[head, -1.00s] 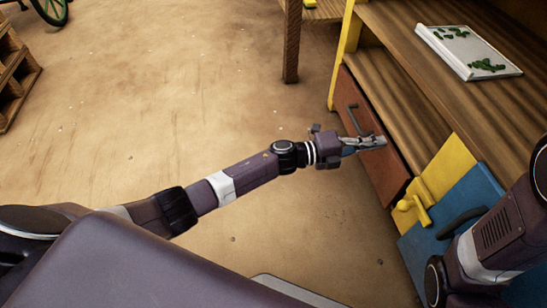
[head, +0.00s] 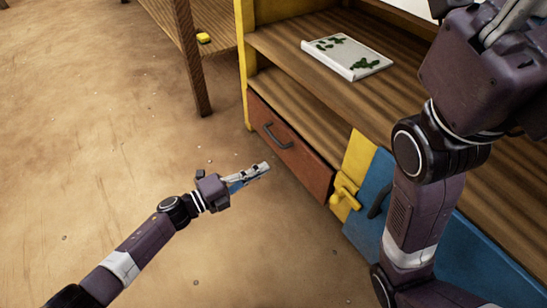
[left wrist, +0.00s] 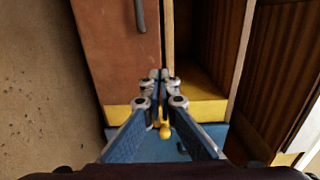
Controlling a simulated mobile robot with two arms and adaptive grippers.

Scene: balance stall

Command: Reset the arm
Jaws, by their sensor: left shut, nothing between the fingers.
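My left gripper (head: 250,176) is shut and empty over the sandy floor, in front of and apart from the stall's red-brown drawer front (head: 290,148) with its dark handle (head: 277,136). In the left wrist view its fingers (left wrist: 160,75) are together. The drawer front (left wrist: 120,45) shows there behind them. My right arm rises on the right of the head view, and its fingertips are out of the picture.
A yellow latch (head: 345,190) sits beside a blue door (head: 370,222) with a dark handle. A white tray (head: 340,57) with green pieces lies on the wooden counter. A second wooden stand (head: 192,60) is at the back. Open floor is at the left.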

